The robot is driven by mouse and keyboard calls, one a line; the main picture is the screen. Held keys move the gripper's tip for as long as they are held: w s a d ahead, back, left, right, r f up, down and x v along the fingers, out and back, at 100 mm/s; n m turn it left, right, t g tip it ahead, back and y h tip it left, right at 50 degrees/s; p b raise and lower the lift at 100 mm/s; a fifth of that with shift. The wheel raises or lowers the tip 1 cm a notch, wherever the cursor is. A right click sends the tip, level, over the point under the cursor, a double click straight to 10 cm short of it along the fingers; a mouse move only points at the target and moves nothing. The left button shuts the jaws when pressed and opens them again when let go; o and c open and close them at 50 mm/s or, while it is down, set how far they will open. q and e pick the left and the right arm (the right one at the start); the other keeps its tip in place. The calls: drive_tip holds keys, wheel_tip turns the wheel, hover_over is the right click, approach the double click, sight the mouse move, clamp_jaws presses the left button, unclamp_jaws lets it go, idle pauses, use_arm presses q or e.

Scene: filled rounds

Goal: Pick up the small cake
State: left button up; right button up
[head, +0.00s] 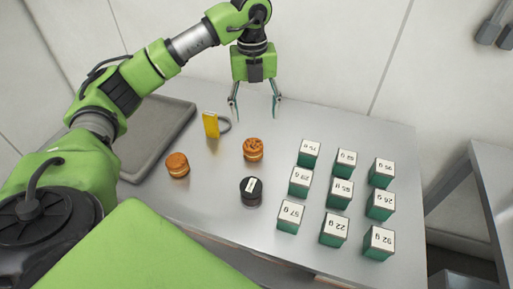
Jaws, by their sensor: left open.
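Two small round orange-brown cakes stand on the grey metal table. One plain-sided cake (178,164) is at the left, near the tray. The other cake (253,149), with a patterned top, is near the middle. I cannot tell for sure which is the smaller. My left gripper (255,107) is open and empty, with its fingers pointing down. In the picture it is just above the patterned cake, apart from it, towards the back edge of the table. My right gripper is not in view.
A black round container with a white label (251,191) stands in front of the patterned cake. A yellow block with a grey loop (211,125) stands behind left. Several green boxes with weight labels (340,193) fill the right. A grey tray (150,150) lies left.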

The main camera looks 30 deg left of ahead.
sight(253, 144)
use_arm(q)
drive_tip(key=f, duration=0.2)
drive_tip(key=f+p, duration=0.1)
drive_tip(key=f, duration=0.2)
drive_tip(key=a+f, duration=0.1)
drive_tip(key=f, duration=0.1)
drive_tip(key=shift+s+f+p, duration=0.2)
drive_tip(key=shift+f+p, duration=0.2)
drive_tip(key=f, duration=0.1)
drive_tip(key=f+p, duration=0.1)
drive_tip(key=f, duration=0.1)
drive_tip(key=f+p, duration=0.1)
drive_tip(key=shift+s+d+f, duration=0.25)
drive_tip(key=shift+d+f, duration=0.1)
drive_tip(key=shift+f, duration=0.5)
drive_tip(key=c, duration=0.8)
